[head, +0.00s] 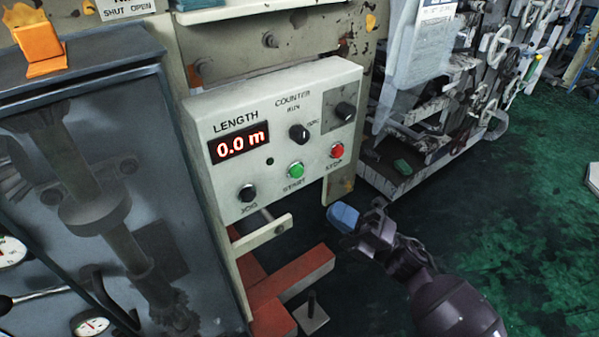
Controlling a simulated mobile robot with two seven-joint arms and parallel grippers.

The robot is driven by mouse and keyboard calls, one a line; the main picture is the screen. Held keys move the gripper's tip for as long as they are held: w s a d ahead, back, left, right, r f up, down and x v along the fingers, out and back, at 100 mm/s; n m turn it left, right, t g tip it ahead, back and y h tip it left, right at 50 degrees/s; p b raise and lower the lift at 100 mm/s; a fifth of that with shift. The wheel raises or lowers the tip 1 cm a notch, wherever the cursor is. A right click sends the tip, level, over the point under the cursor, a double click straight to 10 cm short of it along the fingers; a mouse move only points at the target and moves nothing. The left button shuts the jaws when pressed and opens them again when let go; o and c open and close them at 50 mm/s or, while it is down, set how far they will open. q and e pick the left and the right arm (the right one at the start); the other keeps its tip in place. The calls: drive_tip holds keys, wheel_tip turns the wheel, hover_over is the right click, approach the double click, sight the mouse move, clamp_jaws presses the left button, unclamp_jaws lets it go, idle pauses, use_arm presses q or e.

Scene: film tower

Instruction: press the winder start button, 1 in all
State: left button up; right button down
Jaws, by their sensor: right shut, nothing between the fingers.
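The winder control box (230,110) is a cream panel with a lit red display (240,142) reading 0.0 m under the word LENGTH. The green start button (296,169) sits low in the middle of the panel, above the label START. My right gripper (343,216) is shut and empty, with a blue tip. In the picture it shows below and to the right of the green button, apart from the panel. My left gripper is not in view.
A red stop button (337,151) sits right of the green one, and a black jog button (247,193) left of it. A red beam (300,272) and a pale bar (262,236) jut out below the box. Dark green floor (520,230) is open at right.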

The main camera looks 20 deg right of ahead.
sight(297, 171)
drive_tip(key=w+a+b, duration=0.2)
drive_tip(key=w+a, duration=0.1)
drive_tip(key=w, duration=0.5)
drive_tip(key=shift+w, duration=0.15)
idle(0.4)
drive_tip(key=shift+w, duration=0.15)
idle(1.8)
drive_tip(key=shift+w+a, duration=0.15)
drive_tip(key=shift+w, duration=0.1)
